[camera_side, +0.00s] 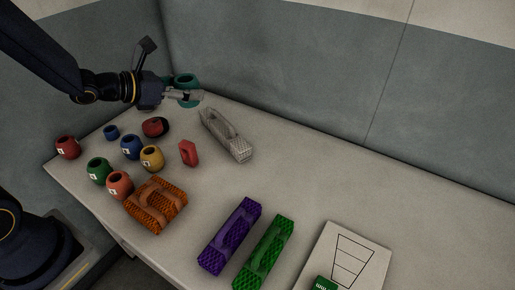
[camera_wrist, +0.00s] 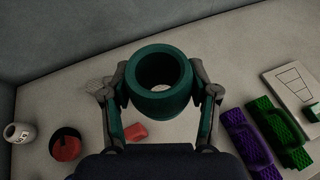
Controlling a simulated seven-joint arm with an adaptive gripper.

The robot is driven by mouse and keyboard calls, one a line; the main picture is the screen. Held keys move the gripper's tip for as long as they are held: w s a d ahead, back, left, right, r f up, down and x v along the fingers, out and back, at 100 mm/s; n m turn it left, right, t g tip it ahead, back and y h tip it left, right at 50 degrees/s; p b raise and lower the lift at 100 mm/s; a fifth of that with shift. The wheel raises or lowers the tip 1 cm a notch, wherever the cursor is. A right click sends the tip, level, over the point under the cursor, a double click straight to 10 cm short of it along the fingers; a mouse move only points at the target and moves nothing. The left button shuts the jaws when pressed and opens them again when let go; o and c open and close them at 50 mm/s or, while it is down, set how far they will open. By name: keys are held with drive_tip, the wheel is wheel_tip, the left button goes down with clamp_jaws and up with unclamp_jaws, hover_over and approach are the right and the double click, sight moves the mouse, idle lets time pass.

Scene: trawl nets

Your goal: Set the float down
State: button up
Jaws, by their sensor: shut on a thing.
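A teal float (camera_wrist: 160,104), a hollow barrel shape with a round opening, is held between the two fingers of my gripper (camera_wrist: 160,92) in the wrist view. In the side view the float (camera_side: 186,79) is at the far left corner of the table, partly hidden by my gripper (camera_side: 187,97). The gripper is shut on it, one finger on each side. The float appears held above the table; its underside is hidden.
Several numbered floats, including a yellow one (camera_side: 152,160), stand at the table's left. A red piece (camera_side: 189,153), a white net bundle (camera_side: 227,136) and orange (camera_side: 155,206), purple (camera_side: 230,236) and green (camera_side: 264,253) bundles lie nearby. A card (camera_side: 360,255) lies front right. The back right is clear.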

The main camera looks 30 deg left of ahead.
drive_tip(key=s+d+f+m+g+h, duration=0.3)
drive_tip(key=d+f+m+h, duration=0.15)
drive_tip(key=d, duration=0.45)
drive_tip(key=s+d+f+m+g+h, duration=0.2)
drive_tip(key=s+d+f+m+g, duration=0.2)
drive_tip(key=s+m+g, duration=0.4)
drive_tip(key=s+d+f+m+g+h, duration=0.2)
drive_tip(key=s+d+f+m+g, duration=0.4)
drive_tip(key=s, duration=0.4)
drive_tip(key=s+a+f+m+g+y, duration=0.3)
drive_tip(key=s+a+m+g+y, duration=0.65)
drive_tip(key=m+y, duration=0.2)
drive_tip(key=a+m+t+y, duration=0.3)
drive_tip(key=a+m+y, duration=0.6)
drive_tip(key=w+a+r+m+t+y, duration=0.25)
drive_tip(key=w+m+t+y, duration=0.25)
drive_tip(key=w+m+t, duration=0.9)
drive_tip(key=w+d+f+m+t+h, duration=0.3)
drive_tip(key=d+f+m+t+h, duration=0.3)
drive_tip(key=d+m+t+h, duration=0.35)
drive_tip(key=shift+m+y, duration=0.55)
drive_tip(key=shift+m, duration=0.4)
drive_tip(key=shift+d+f, duration=0.3)
drive_tip(key=shift+f, duration=0.8)
drive_tip(key=shift+d+f, duration=0.35)
drive_tip(key=shift+f, duration=0.75)
drive_tip(key=shift+d+f, duration=0.3)
drive_tip(key=shift+f, duration=0.8)
